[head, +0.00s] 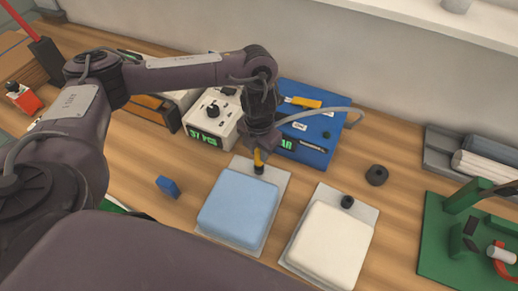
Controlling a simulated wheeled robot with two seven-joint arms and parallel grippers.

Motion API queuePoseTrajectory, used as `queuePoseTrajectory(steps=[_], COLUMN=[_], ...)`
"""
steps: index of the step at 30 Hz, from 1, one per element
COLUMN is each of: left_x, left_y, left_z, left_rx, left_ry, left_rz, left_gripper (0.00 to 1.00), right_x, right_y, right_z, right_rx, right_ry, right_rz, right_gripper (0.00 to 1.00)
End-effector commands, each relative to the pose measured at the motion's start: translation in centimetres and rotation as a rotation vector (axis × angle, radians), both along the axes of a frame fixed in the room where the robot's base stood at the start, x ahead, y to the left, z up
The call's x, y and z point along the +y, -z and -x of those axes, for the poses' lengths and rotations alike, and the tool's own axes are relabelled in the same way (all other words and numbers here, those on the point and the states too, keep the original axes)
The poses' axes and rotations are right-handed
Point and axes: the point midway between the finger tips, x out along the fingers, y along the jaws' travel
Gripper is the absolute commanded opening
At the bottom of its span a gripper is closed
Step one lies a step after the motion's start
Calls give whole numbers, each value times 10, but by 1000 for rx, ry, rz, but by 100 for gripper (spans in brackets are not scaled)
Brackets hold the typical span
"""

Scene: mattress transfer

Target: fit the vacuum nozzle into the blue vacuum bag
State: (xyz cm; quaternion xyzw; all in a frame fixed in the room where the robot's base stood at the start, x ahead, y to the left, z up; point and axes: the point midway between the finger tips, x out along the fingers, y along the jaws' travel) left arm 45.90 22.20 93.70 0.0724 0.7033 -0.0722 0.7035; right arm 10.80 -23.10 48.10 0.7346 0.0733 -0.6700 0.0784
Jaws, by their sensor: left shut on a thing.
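The blue vacuum bag (238,209) lies flat on the bench on a light clear sheet, with a dark round port (259,169) at its top edge. My left gripper (259,150) points down just above that port. It is shut on the vacuum nozzle (257,157), which shows as a yellow piece between the fingers. The nozzle's lower end is right at the port; I cannot tell whether it is seated in it or only touching. A grey hose (318,111) curves from the gripper area to the right, over a blue machine. My right gripper is not in view.
A white bag (329,245) with its own dark port (347,202) lies to the right. The blue machine (312,150) and a white box with a knob (213,118) stand behind. A small blue block (168,187), a black ring (376,175) and a green fixture (445,240) sit around.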

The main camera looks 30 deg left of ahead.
Motion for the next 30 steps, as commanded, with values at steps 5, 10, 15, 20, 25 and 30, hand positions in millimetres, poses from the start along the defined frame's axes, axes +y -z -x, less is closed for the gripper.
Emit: queuePoseTrajectory(steps=[5,10,15,20,25,30], left_x=[0,0,0,0,0,0], left_y=[3,6,9,11,14,16], left_z=[0,0,0,0,0,0], left_rx=[0,0,0,0,0,0], left_ry=[0,0,0,0,0,0], left_rz=[0,0,0,0,0,0], left_gripper=[1,1,1,1,1,1], right_x=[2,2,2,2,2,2], right_y=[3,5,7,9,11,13], right_z=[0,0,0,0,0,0], right_rx=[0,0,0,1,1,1], right_ry=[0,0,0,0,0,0], right_rz=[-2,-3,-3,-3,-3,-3], right_gripper=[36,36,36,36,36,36])
